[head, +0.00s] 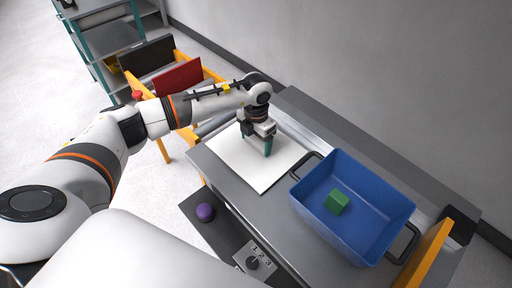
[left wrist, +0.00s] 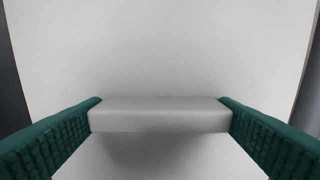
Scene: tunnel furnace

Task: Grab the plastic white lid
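The white lid (head: 246,163) is a flat square plate lying on the grey bench, left of the blue bin. In the left wrist view the lid (left wrist: 160,50) fills most of the picture, with a raised block-shaped handle (left wrist: 160,115) in the middle. My left gripper (head: 268,147) points down over the lid. In the left wrist view its green fingers (left wrist: 160,103) meet both ends of the handle with no gap showing. The handle is hidden by the gripper in the head view. My right gripper is not in view.
A blue bin (head: 383,222) with black handles holds a green cube (head: 337,202), right of the lid. A purple ball (head: 205,212) and a numbered dial panel (head: 254,258) are at the bench's front. A yellow-framed rack (head: 178,78) and a shelf (head: 110,38) stand at the back left.

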